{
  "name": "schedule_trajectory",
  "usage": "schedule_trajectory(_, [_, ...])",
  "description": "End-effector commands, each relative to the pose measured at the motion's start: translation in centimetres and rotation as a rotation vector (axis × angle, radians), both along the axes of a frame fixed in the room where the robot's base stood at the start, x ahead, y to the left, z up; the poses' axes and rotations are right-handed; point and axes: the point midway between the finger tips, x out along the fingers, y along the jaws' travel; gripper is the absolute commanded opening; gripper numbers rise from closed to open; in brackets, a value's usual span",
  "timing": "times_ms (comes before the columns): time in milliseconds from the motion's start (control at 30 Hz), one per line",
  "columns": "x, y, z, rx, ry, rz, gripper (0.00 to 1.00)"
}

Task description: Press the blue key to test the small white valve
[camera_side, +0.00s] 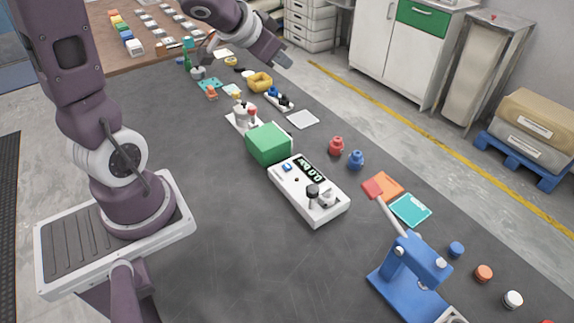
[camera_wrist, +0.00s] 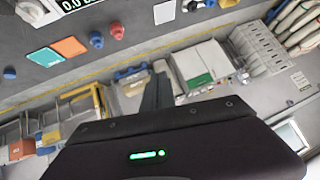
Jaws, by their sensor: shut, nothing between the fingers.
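A white box with a lit display reading about 0.0 (camera_side: 283,183) stands on the dark table in the side view. A small blue key (camera_side: 287,167) sits on its top near the left end. A black knob and a small white fitting (camera_side: 327,198), possibly the valve, stand at its right end. The box's edge (camera_wrist: 34,12) also shows at the top left of the wrist view, where the key is not visible. My gripper (camera_side: 286,61) is shut and empty, high at the back and well away from the key. Its closed fingers also show in the wrist view (camera_wrist: 158,90).
A green block (camera_side: 269,144) adjoins the white box. Red (camera_side: 336,146) and blue (camera_side: 356,160) knobbed pieces stand behind it. A blue press (camera_side: 410,273) with a raised lever is at front right. The table left of the box is clear.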

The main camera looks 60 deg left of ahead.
Motion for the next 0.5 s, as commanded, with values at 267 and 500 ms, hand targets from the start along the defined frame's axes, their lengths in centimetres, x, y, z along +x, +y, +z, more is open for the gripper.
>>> schedule_trajectory(267, [0.1,-2.5,-11.0,-0.521,0.143,-0.284,0.00])
schedule_trajectory(500, [-2.6,-4.1,-13.1,-0.734,0.233,-0.360,0.00])
